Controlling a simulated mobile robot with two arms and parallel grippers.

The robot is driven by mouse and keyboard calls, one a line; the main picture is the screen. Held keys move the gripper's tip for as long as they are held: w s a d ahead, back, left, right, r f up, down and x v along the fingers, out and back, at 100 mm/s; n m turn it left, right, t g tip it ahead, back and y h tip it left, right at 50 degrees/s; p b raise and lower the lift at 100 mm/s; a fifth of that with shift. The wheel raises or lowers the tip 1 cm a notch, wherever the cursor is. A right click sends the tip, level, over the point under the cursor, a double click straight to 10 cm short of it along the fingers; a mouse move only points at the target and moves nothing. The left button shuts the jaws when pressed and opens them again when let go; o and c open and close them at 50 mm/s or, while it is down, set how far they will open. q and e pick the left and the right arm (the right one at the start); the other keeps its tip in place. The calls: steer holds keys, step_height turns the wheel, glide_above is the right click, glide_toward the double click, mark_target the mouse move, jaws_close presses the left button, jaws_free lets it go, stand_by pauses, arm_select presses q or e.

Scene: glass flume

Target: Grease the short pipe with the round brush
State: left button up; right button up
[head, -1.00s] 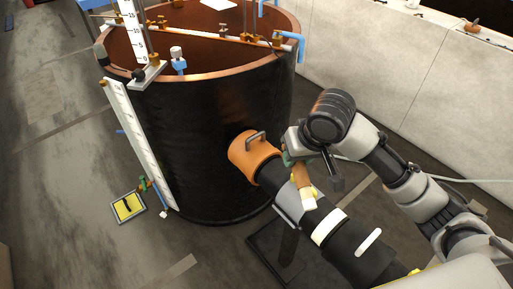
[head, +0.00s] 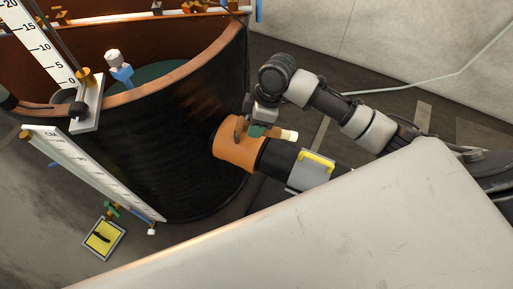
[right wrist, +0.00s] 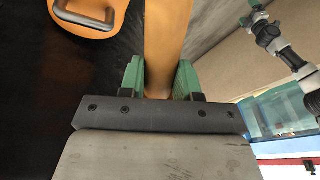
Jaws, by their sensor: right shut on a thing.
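The orange short pipe (head: 235,154), with a metal handle on top, sticks out of the dark round tank (head: 165,140). It shows at the upper left of the right wrist view (right wrist: 88,18). My right gripper (head: 257,130) is just above the pipe, its green fingers (right wrist: 160,82) shut on the tan handle of the round brush (right wrist: 168,40). In the head view the brush's pale end (head: 289,135) points right, above the black pipe section. I cannot tell whether the brush touches anything. My left gripper is not in view.
A black section (head: 276,158) and a grey section with a yellow clasp (head: 308,172) continue the pipe rightward. A white scale (head: 90,172) leans on the tank's left. A yellow tray (head: 103,238) lies on the floor. Open floor lies beyond my right arm.

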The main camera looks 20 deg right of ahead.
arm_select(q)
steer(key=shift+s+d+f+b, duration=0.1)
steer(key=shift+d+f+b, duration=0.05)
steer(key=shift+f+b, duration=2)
arm_select(e)
steer(key=s+f+n+g+h, duration=0.1)
steer(key=s+f+n+g, duration=0.2)
steer(key=f+n, duration=0.7)
steer(key=shift+s+a+f+n+h, duration=0.15)
steer(key=shift+a+f+n+h, duration=0.2)
steer(key=shift+f, duration=1.6)
arm_select(q)
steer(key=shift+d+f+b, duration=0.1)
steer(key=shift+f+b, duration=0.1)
steer(key=shift+b, duration=0.1)
arm_select(e)
steer(key=shift+f, duration=0.4)
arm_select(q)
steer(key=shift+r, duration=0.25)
arm_select(e)
steer(key=shift+a+r, duration=0.1)
arm_select(q)
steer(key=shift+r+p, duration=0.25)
steer(key=shift+p, duration=0.25)
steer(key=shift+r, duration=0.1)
